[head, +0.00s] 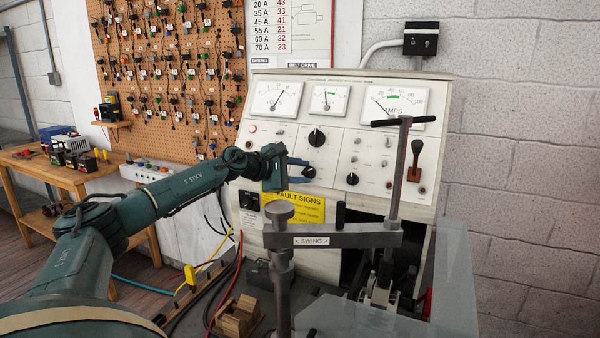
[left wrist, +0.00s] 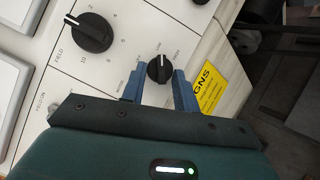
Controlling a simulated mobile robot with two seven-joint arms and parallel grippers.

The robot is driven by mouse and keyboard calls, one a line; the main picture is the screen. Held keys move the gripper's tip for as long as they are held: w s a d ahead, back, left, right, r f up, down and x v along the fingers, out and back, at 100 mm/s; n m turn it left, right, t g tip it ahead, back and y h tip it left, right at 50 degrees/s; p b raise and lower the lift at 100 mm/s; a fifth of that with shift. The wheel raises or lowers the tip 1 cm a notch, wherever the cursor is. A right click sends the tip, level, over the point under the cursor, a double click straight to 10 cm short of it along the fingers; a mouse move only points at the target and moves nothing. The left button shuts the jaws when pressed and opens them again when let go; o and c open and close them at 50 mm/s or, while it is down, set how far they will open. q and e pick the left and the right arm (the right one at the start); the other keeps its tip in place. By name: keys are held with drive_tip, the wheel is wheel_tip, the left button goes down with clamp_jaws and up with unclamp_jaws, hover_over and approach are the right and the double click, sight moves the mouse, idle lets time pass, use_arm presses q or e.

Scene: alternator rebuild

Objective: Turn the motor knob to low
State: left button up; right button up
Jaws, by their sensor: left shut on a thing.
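The motor knob (left wrist: 159,70) is a small black dial on the cream test-bench panel (head: 345,150). My left gripper (left wrist: 159,84) has its two blue fingers on either side of it and is shut on it. The knob's white mark points up in the left wrist view, toward small lettering that seems to read "LOW", with another label to its right. In the head view my left gripper (head: 300,170) reaches the panel from the left, and its fingers partly hide the knob (head: 309,172). My right gripper is not in view.
The larger field knob (left wrist: 88,33) sits close by on the panel. A yellow fault-signs label (head: 293,207) is below the gripper. A steel swing arm (head: 340,238) and post stand in front of the bench. A clear guard (head: 455,270) is at the right.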

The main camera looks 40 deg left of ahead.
use_arm(q)
drive_tip(key=o, duration=1)
drive_tip(key=shift+s+a, duration=0.15)
drive_tip(key=shift+s, duration=0.3)
drive_tip(key=b+v, duration=0.6)
drive_tip(key=v, duration=0.6)
drive_tip(key=shift+s+r, duration=0.1)
drive_tip(key=shift+r, duration=0.05)
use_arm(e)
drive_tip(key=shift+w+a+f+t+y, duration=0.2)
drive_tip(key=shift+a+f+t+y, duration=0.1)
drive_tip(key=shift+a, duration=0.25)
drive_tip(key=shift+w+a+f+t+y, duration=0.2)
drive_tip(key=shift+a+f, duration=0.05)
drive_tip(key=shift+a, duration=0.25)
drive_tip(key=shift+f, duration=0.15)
use_arm(q)
drive_tip(key=shift+s, duration=0.1)
